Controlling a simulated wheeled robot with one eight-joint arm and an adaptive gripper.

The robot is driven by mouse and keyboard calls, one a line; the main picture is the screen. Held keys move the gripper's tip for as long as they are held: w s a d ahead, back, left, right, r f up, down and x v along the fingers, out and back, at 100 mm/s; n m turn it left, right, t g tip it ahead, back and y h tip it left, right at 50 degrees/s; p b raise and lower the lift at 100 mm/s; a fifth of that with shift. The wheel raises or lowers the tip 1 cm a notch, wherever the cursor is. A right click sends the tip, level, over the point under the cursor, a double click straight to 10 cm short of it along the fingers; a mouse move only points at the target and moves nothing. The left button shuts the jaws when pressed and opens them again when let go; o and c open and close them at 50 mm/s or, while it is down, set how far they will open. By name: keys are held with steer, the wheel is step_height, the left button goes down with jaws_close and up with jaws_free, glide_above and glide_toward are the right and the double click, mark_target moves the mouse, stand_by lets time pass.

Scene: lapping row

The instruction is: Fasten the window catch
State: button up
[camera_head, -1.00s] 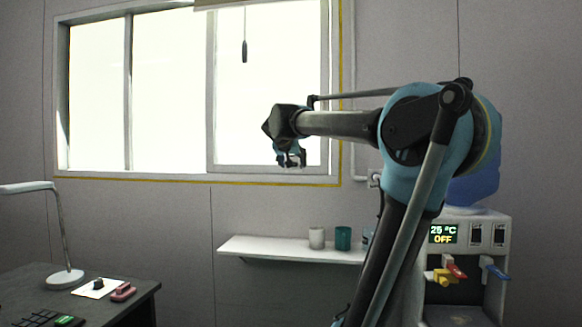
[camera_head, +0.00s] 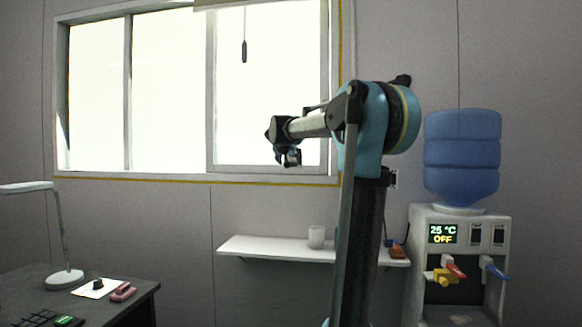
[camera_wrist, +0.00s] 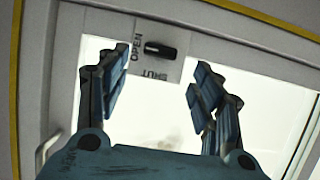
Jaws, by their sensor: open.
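The window catch shows in the wrist view as a short black lever (camera_wrist: 161,50) on a pale plate (camera_wrist: 143,67) marked OPEN and SHUT, fixed to the window frame. The lever lies roughly across the picture; I cannot tell which mark it points to. My gripper (camera_wrist: 153,84) is open and empty, its two fingers spread below the lever, one to each side of it, apart from it. In the head view my gripper (camera_head: 289,158) is in front of the lower right part of the window (camera_head: 268,168); the catch cannot be made out there.
A shelf (camera_head: 270,249) with a white cup (camera_head: 316,237) is below the window. A water dispenser (camera_head: 419,262) with a blue bottle (camera_head: 462,155) stands at right. A desk (camera_head: 140,292) with a lamp (camera_head: 62,240) is at lower left. A pull cord (camera_head: 244,50) hangs before the window.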

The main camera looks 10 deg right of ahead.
mark_target(292, 163)
steer(key=shift+x, duration=3.1)
